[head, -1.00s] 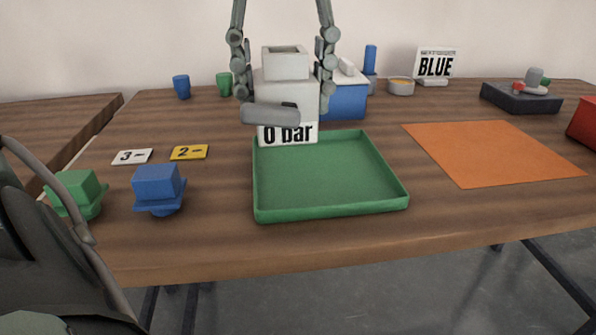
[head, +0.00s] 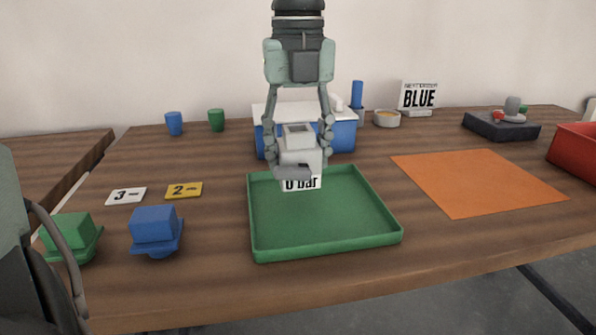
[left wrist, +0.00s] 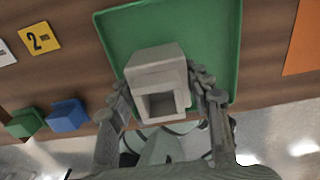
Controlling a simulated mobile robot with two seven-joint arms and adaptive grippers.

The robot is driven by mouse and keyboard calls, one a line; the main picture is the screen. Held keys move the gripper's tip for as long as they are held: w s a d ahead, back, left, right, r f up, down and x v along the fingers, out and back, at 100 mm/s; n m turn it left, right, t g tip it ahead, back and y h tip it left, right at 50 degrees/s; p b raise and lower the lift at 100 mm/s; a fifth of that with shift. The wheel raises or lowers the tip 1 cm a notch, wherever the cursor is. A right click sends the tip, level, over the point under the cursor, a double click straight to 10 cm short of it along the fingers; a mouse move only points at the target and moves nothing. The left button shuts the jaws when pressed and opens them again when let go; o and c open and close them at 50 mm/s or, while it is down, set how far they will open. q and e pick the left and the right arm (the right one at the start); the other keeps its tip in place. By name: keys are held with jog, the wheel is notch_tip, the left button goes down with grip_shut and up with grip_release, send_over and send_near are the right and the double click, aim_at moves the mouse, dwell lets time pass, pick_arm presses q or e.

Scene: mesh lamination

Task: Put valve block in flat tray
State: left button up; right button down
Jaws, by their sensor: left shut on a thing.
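The valve block (head: 300,153) is pale grey-white, with a square opening on top, a grey cylinder on its front and a "0 bar" label at its base. My left gripper (head: 301,138) reaches down from the top centre and is shut on its sides. The flat tray (head: 325,215) is green, shallow and empty inside; the block shows over its back-left part. I cannot tell whether the block touches the tray floor. In the left wrist view the block (left wrist: 155,72) is between the fingers (left wrist: 160,105), with the tray (left wrist: 215,35) beneath. My right gripper is not in view.
A blue box (head: 342,137) stands close behind the tray. Blue (head: 153,225) and green (head: 70,232) blocks sit at the left, below number cards (head: 184,190). An orange mat (head: 475,182) lies at the right, near a red bin (head: 578,150). The tray's front is clear.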

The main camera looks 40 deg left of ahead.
pick_arm(q)
notch_tip(320, 180, down, 4)
jog(key=shift+r, duration=0.1)
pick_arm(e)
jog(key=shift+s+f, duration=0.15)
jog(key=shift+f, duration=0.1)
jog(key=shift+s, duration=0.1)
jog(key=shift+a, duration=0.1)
pick_arm(q)
jog(key=shift+f, duration=0.2)
jog(key=o, duration=1.3)
jog(key=shift+o, duration=1.2)
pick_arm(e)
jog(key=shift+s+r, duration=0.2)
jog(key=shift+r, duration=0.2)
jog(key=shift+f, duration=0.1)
